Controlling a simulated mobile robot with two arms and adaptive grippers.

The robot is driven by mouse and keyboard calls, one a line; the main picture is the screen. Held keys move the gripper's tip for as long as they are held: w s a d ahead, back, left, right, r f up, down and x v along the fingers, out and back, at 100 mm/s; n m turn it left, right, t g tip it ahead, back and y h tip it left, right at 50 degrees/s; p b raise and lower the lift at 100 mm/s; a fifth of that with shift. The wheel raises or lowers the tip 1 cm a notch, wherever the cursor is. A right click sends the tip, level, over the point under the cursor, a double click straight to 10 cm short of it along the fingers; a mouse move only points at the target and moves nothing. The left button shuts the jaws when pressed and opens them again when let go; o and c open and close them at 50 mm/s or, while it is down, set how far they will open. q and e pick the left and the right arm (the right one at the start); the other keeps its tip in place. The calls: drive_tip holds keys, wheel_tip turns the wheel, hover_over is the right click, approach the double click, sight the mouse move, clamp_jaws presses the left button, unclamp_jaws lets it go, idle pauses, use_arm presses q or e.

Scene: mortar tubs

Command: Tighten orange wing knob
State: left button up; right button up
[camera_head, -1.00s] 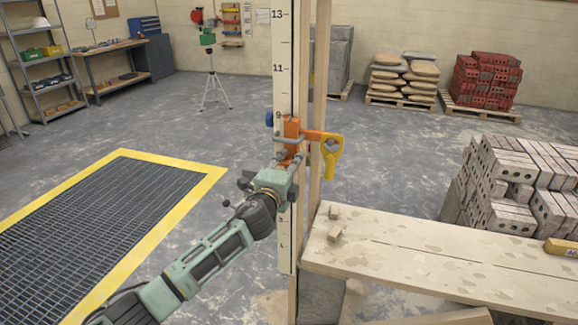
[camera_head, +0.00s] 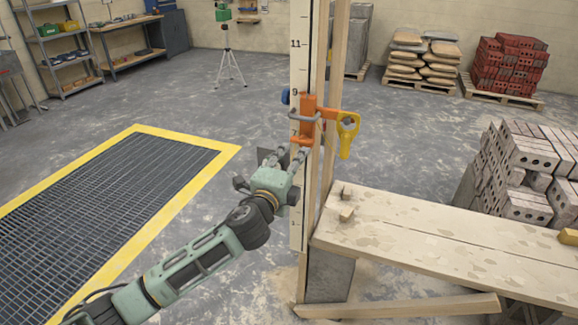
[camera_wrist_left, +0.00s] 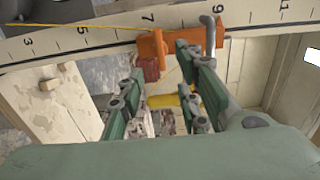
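An orange clamp (camera_head: 308,112) sits on a white numbered pole (camera_head: 298,65), with a grey bent bar across it, a blue knob (camera_head: 285,97) on its left and a yellow wing-shaped handle (camera_head: 347,132) on its right. I cannot tell which part is the task's wing knob; the wing-shaped part looks yellow. My left gripper (camera_head: 283,158) is just below and left of the clamp. In the left wrist view, its fingers (camera_wrist_left: 163,88) are apart with nothing held between them. The orange clamp (camera_wrist_left: 152,46) shows beyond the fingertips there, with a yellow part (camera_wrist_left: 163,101) between the fingers. My right gripper is not in view.
Wooden uprights stand beside the pole. A plank bench (camera_head: 440,235) extends right from them, with small wood blocks (camera_head: 346,204) on it. Grey bricks (camera_head: 525,165) are stacked at the right. A yellow-edged floor grate (camera_head: 110,190) lies at the left; the floor behind is mostly clear.

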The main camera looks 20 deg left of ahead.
use_arm(q)
drive_tip(key=shift+s, duration=1.25)
drive_tip(key=shift+f, duration=0.1)
drive_tip(key=s+a+f+n+g+y, duration=0.1)
drive_tip(key=s+a+f+n+g, duration=0.15)
drive_tip(key=f, duration=1.05)
drive_tip(key=s+a+f+n+g, duration=0.1)
drive_tip(key=a+f+n+g, duration=0.15)
drive_tip(key=f, duration=1.15)
drive_tip(key=s+a+f+n+g, duration=0.1)
drive_tip(key=s+f+n+g, duration=0.1)
drive_tip(key=s+f, duration=0.6)
drive_tip(key=s+f+n+g, duration=0.2)
drive_tip(key=s+f, duration=0.2)
drive_tip(key=f, duration=0.7)
drive_tip(key=s+d+f+n+g, duration=0.1)
drive_tip(key=s+f, duration=0.6)
drive_tip(key=s, duration=0.7)
drive_tip(key=s+d+f+n+g+b, duration=0.1)
drive_tip(key=s+f, duration=0.6)
drive_tip(key=s, duration=0.8)
drive_tip(key=s+d+f+n+g, duration=0.2)
drive_tip(key=s+f+n+g, duration=0.3)
drive_tip(key=s, duration=0.9)
wheel_tip(320, 180, down, 3)
drive_tip(key=shift+s+d+f+g, duration=0.1)
drive_tip(key=shift+s+d+g, duration=0.15)
drive_tip(key=shift+g, duration=0.25)
